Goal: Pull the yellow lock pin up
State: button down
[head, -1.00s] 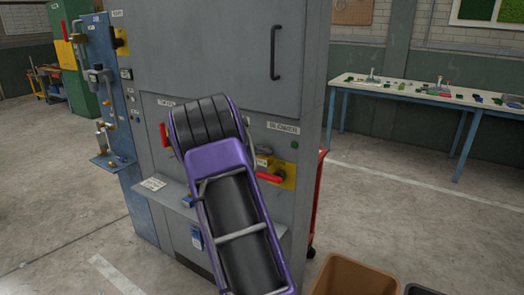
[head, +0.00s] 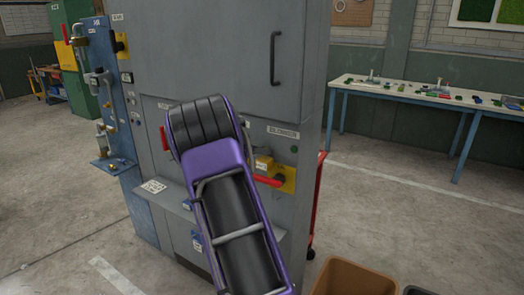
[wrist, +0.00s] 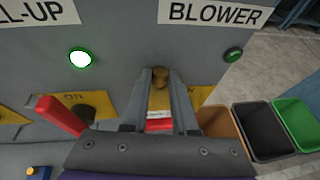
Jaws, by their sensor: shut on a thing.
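The yellow lock pin shows in the wrist view as a small brass-yellow knob (wrist: 160,77) between my fingertips, below the BLOWER label. My gripper (wrist: 160,80) is shut on this knob. A red handle (wrist: 158,125) shows between the fingers, lower in the view, with a white tag beside it. In the head view the red BLOWER handle (head: 268,181) points left from its yellow plate (head: 287,180). My purple and black arm hides the gripper there. I cannot tell how far the pin is raised.
Another red lever (wrist: 62,115) and a lit button (wrist: 80,59) are left of my gripper. The grey cabinet (head: 220,55) carries a vertical door handle (head: 275,58). A brown bin (head: 352,280) stands at lower right. A bench (head: 425,92) is farther back.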

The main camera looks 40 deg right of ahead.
jog(key=shift+r, duration=0.2)
jog(key=c, duration=0.7)
grip_release()
jog(key=shift+a, duration=0.1)
jog(key=v, duration=1.7)
jog(key=shift+a, duration=0.15)
